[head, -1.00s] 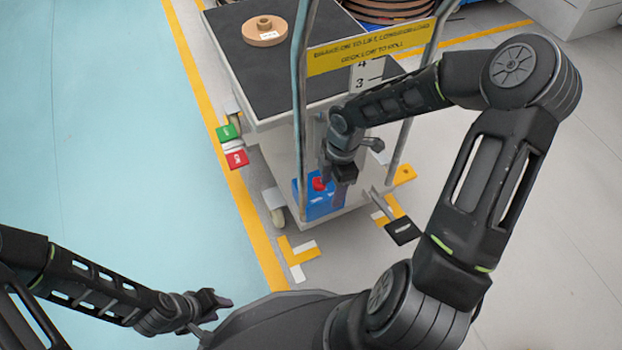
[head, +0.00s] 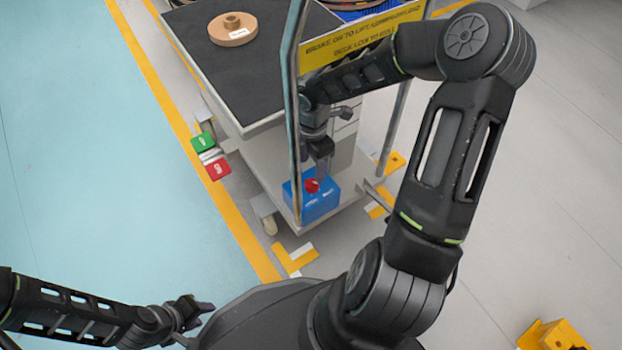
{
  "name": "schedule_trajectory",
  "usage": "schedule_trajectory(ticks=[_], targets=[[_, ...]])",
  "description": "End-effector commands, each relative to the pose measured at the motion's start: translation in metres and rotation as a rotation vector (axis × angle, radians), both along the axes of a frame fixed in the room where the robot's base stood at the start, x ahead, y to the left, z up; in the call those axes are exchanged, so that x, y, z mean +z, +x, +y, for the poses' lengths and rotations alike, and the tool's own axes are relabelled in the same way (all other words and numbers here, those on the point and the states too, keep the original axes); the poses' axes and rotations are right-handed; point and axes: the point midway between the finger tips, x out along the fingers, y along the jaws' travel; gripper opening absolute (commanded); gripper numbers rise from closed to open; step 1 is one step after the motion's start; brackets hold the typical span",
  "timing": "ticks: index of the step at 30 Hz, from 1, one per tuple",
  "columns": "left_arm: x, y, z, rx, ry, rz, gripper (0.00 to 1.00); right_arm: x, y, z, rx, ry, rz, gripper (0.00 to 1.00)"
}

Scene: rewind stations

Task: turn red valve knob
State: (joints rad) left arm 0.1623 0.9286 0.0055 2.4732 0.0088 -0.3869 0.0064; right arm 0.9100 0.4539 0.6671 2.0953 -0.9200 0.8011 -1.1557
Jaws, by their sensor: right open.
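The red valve knob (head: 312,186) sits on top of a blue box (head: 318,206) at the lower front of the cart. My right gripper (head: 322,172) is open and points down just above and behind the knob, partly overlapping it in the picture. I cannot tell whether its fingers touch the knob. My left gripper (head: 197,308) is low at the left, away from the cart; its jaws are small in the picture and it holds nothing that I can see.
The cart's dark deck (head: 250,75) carries a tan spool (head: 232,29). Upright metal handle posts (head: 293,110) and a yellow sign (head: 360,50) stand around my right arm. Green (head: 203,142) and red (head: 216,168) pedals stick out at the left. The blue-green floor (head: 80,180) is clear.

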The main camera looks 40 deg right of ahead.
Motion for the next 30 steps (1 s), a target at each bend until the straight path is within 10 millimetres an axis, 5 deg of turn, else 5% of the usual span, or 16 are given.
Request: schedule_trajectory(ticks=[15,26,30], targets=[[-0.042,0.007,0.000,0.009,0.002,-0.016,0.36,-0.071,0.000,0.000,0.000,0.001,-0.001,0.57],[-0.043,0.008,0.000,0.009,0.001,-0.016,0.36,-0.076,0.000,0.000,-0.001,0.000,-0.001,0.57],[-0.043,0.008,0.000,0.009,0.001,-0.016,0.36,-0.076,0.000,0.000,-0.001,0.000,-0.001,0.48]])
